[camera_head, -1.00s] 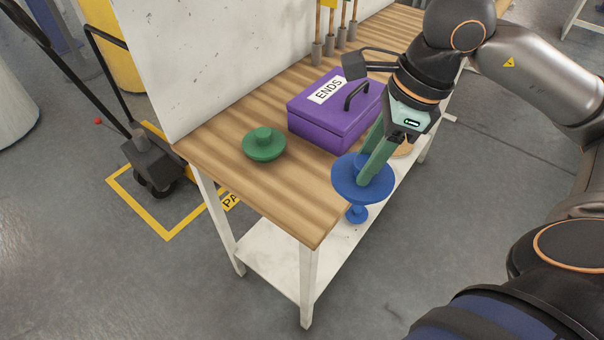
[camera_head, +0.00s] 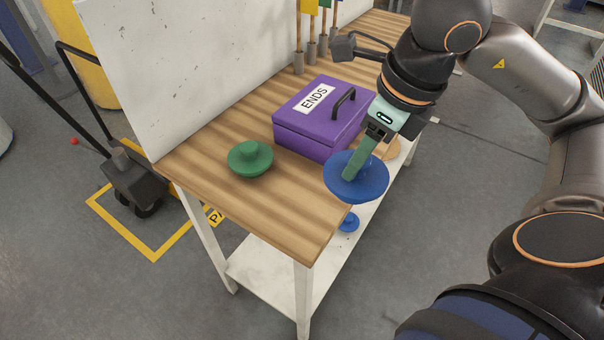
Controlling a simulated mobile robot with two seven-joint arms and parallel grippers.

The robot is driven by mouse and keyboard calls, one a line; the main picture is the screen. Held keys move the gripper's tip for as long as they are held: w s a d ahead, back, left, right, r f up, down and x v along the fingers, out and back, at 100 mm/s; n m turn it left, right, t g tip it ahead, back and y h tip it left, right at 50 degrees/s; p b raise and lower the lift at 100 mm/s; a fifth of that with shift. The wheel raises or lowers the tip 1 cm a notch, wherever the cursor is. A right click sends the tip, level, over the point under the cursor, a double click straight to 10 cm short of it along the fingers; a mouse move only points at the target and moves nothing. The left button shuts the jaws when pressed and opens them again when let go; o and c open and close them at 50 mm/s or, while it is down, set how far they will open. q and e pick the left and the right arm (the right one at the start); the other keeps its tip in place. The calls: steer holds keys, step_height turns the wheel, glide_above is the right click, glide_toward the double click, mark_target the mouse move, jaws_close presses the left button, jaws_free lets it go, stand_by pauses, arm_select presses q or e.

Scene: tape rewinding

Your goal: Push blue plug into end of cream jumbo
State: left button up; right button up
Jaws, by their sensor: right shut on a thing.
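The blue plug (camera_head: 372,190) is a wide round disc with a smaller part showing below it (camera_head: 348,222). My right gripper (camera_head: 352,172) is shut on the blue plug from above and holds it by the front right edge of the wooden bench. The green fingers hide part of the plug's upper face. My left gripper is not in view.
A green plug (camera_head: 250,158) lies on the bench (camera_head: 275,215). A purple box (camera_head: 305,133) labelled ENDS, with a black handle, stands behind it. A white panel (camera_head: 200,70) rises along the bench's left side. The front of the bench top is bare.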

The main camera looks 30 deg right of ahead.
steer(key=w+f, duration=0.3)
steer(key=w+a+f, duration=0.1)
steer(key=w+f, duration=0.3)
steer(key=w+a+f, duration=0.1)
steer(key=w+f, duration=0.3)
steer(key=shift+w, duration=0.25)
steer(key=shift+f, duration=0.35)
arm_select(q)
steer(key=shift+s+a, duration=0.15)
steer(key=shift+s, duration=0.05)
arm_select(e)
steer(key=shift+f+b, duration=0.25)
steer(key=shift+b, duration=0.1)
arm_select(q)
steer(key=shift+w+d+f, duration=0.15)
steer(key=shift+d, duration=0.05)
arm_select(e)
steer(key=o, duration=1)
steer(key=shift+r, duration=0.1)
